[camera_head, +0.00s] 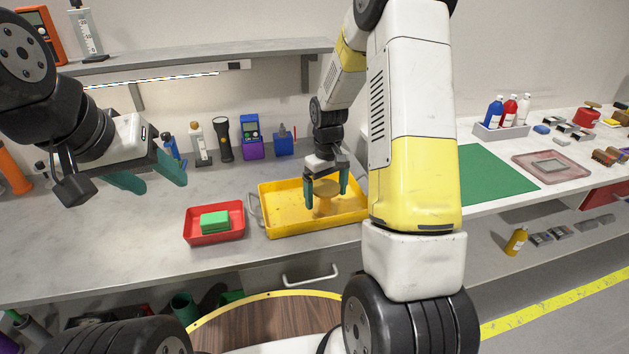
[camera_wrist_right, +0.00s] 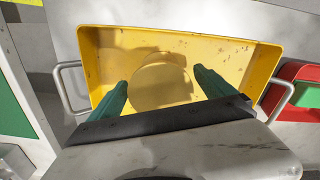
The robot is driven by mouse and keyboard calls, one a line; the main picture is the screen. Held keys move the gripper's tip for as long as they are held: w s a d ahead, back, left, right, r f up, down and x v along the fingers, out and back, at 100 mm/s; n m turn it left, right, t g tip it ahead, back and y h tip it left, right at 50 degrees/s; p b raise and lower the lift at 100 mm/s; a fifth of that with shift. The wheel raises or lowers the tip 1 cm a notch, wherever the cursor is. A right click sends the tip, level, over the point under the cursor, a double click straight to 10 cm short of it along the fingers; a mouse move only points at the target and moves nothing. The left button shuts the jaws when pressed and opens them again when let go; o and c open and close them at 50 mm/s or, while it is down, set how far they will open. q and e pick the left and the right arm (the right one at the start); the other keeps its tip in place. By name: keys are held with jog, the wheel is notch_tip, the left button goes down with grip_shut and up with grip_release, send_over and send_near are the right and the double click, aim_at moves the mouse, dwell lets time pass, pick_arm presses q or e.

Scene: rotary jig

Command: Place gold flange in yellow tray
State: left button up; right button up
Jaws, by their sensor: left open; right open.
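The yellow tray (camera_head: 280,228) stands on the grey bench and also fills much of the right wrist view (camera_wrist_right: 95,60). The gold flange (camera_head: 326,187) is in the tray area, close in colour to the tray floor. In the right wrist view the flange (camera_wrist_right: 158,88) shows as a round shape inside the tray walls. My right gripper (camera_head: 326,199) is open over the tray, a finger on each side of the flange. Whether the fingers touch it is unclear. My left gripper (camera_head: 160,183) is open and empty above the bench at the left.
A red tray (camera_head: 215,238) with green blocks (camera_head: 215,221) sits left of the yellow tray. A flashlight (camera_head: 222,140), a purple meter (camera_head: 251,138) and a blue holder (camera_head: 284,145) stand behind. A green mat (camera_head: 495,172) lies at the right.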

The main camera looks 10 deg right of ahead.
notch_tip(320, 180, up, 12)
jog(key=shift+f, duration=0.25)
jog(key=s+a+r+m+t+y, duration=0.1)
jog(key=s+a+r+m+t, duration=0.15)
jog(key=s+r, duration=0.75)
jog(key=s+a+r+m+t+y, duration=0.1)
jog(key=s+a+r+t, duration=0.1)
jog(key=s, duration=1)
notch_tip(320, 180, up, 2)
jog(key=shift+s+r+t, duration=0.25)
jog(key=shift+s+t, duration=0.05)
jog(key=shift+t, duration=0.55)
jog(key=shift+a, duration=0.1)
